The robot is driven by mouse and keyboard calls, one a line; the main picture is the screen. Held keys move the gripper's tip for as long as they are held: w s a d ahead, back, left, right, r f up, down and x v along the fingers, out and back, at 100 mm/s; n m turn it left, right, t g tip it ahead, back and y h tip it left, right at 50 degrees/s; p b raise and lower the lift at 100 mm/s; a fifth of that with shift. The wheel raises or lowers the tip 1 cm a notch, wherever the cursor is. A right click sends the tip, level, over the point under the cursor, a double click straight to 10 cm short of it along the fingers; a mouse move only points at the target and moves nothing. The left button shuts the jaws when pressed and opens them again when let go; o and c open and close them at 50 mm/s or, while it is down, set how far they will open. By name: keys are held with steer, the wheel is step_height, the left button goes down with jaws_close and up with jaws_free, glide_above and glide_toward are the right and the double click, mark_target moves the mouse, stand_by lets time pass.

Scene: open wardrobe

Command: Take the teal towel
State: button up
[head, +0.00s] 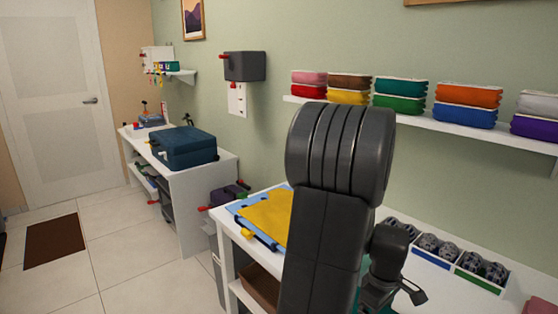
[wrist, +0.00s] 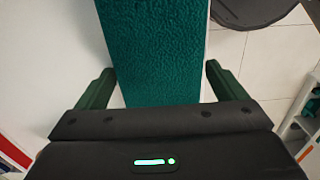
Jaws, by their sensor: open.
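The teal towel (wrist: 158,45) fills the middle of the wrist view, with a rough, fluffy surface. It runs from the top edge down toward my gripper's dark body. My gripper (wrist: 163,82) is open, with one green finger on each side of the towel. A narrow gap shows between the towel and each finger; I cannot tell how deep the fingers reach. In the head view my own arm hides most of this area, and only a small teal patch shows low beside it.
A white surface lies left of the towel in the wrist view; tiled floor and a dark rounded object (wrist: 255,12) are at right. In the head view, a white table holds a yellow cloth (head: 266,218) and sectioned trays (head: 484,282). Folded towels line a wall shelf (head: 460,128).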

steer(key=shift+f+b, duration=0.4)
steer(key=shift+f, duration=0.1)
steer(key=c, duration=0.7)
steer(key=shift+o, duration=0.2)
steer(key=shift+o, duration=0.6)
steer(key=shift+c, duration=0.6)
steer(key=shift+r, duration=0.1)
step_height(320, 180, up, 7)
steer(key=p, duration=0.6)
